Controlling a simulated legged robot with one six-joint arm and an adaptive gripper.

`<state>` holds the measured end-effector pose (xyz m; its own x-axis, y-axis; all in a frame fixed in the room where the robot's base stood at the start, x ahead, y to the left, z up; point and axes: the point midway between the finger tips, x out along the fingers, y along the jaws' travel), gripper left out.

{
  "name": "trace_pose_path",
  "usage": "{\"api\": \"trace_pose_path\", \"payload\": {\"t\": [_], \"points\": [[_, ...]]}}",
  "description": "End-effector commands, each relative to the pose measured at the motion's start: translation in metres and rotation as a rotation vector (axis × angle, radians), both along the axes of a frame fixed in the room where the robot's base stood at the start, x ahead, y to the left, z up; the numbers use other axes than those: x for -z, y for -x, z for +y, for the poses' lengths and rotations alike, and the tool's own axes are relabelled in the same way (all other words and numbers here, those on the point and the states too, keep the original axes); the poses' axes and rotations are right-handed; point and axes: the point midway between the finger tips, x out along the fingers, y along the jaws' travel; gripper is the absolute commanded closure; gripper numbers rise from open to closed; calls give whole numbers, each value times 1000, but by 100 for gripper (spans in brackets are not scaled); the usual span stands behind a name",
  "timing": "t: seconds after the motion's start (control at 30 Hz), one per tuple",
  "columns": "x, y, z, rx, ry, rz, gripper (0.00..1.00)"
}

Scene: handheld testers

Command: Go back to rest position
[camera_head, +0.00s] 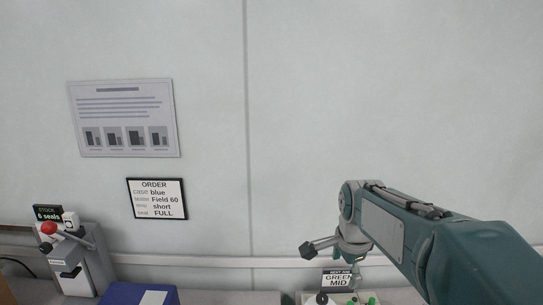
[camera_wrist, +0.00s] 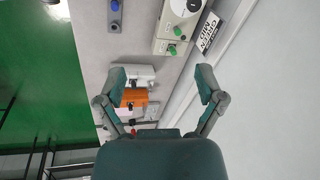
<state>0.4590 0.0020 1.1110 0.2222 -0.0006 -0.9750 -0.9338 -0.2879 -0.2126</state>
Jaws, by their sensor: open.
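My gripper is open, with its two fingers spread wide in the wrist view (camera_wrist: 163,85) and nothing held between them. In the head view my arm reaches in from the lower right, and the gripper (camera_head: 333,266) hangs in front of the wall above the bench's back edge. A grey unit with green knobs (camera_wrist: 178,27) lies beyond the fingers in the wrist view, apart from them. Its top just shows below the gripper in the head view.
A lever press with a red knob (camera_head: 75,262) and a blue case (camera_head: 115,294) stand at the lower left. An order card (camera_head: 156,198) and a poster (camera_head: 124,118) hang on the wall. An orange block (camera_wrist: 133,97) shows between the fingers, farther off. The upper wall is clear.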

Motion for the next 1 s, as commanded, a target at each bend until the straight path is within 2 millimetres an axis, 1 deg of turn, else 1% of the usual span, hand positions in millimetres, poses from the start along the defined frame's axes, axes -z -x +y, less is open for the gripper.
{"api": "trace_pose_path", "payload": {"t": [0.03, 0.2, 0.5, 0.77, 0.9, 1.0], "points": [[-5, 11, 0, -50, 12, -15, 13], [-15, 45, 0, -238, 61, -54, 13], [-21, 104, -1, -566, 168, -124, 13], [-16, 153, -1, -843, 279, -176, 13], [-8, 178, -1, -991, 345, -200, 13], [-2, 192, -1, -1085, 392, -215, 13]]}}
